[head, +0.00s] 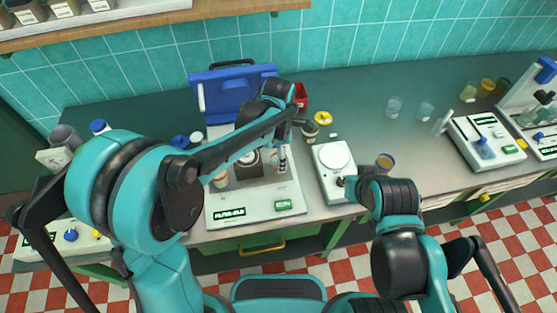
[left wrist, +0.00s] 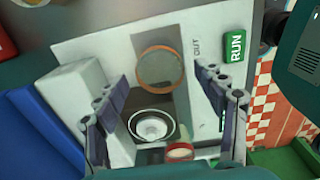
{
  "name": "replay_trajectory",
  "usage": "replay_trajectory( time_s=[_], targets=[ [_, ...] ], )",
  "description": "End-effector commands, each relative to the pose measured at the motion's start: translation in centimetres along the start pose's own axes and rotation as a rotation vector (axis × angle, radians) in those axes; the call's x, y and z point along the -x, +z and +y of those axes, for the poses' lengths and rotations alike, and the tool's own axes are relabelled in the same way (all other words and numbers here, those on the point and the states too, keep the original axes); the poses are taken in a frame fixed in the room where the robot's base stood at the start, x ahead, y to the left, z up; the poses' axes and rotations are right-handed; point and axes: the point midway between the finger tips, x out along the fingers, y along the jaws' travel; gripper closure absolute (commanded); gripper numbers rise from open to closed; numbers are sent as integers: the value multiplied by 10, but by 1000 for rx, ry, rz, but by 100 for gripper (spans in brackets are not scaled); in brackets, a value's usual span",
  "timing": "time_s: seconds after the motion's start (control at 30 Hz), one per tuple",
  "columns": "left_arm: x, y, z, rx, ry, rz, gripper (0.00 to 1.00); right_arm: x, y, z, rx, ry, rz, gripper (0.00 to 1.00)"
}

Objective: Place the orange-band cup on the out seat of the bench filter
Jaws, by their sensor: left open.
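The bench filter (head: 250,207) is a pale machine with a raised blue lid (head: 222,92). In the left wrist view its OUT label (left wrist: 197,48) and green RUN button (left wrist: 236,45) show. The orange-band cup (left wrist: 162,67), a clear round cup with an orange rim, stands upright on the grey strip beside OUT. My left gripper (left wrist: 162,78) is open above it, one finger on each side, with gaps to the cup. In the head view my left gripper (head: 283,158) partly hides that end. My right gripper (head: 346,183) is near the white scale; its fingers are unclear.
A dark round well (left wrist: 152,126) with a white centre and a small red-rimmed cup (left wrist: 180,151) are beside the orange-band cup. A white round-topped device (head: 333,160) stands right of the filter. An amber cup (head: 385,162) and clear cups (head: 394,106) stand farther right.

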Motion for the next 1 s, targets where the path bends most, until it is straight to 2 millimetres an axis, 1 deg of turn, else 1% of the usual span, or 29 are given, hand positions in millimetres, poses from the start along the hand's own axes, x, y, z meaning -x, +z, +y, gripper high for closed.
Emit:
replay_trajectory(
  time_s=[0.03,0.1,0.23,0.37,0.5,0.6,0.67,0.77,0.8,0.87,0.9,0.97,1.0],
  targets=[
    [14,0,0,0,0,0,30,5,-4,0,0,0,0,100],
    [28,0,0,0,0,0,30,8,-6,0,0,0,0,100],
    [47,0,0,0,0,0,30,12,-8,0,0,0,0,100],
    [56,0,0,0,0,0,30,13,-9,0,0,0,0,100],
    [58,0,0,-1,0,0,30,13,-9,0,0,0,0,100],
    [62,-7,-2,-38,12,-7,30,13,-9,0,0,0,0,100],
    [68,-17,-4,-103,34,-18,30,13,-9,0,0,0,0,100],
    [85,-45,-12,-292,101,-37,30,13,-9,0,0,0,0,100],
    [92,-59,-17,-391,138,-39,30,13,-9,0,0,0,0,100],
    [101,-81,-26,-553,202,-33,30,13,-9,0,0,0,0,100],
    [106,-95,-33,-664,246,-20,30,13,-9,0,0,0,0,100],
    [111,-115,-43,-829,310,12,30,13,-9,0,0,0,0,100],
    [113,-128,-50,-938,352,42,30,13,-9,0,0,0,0,100]
  ],
)
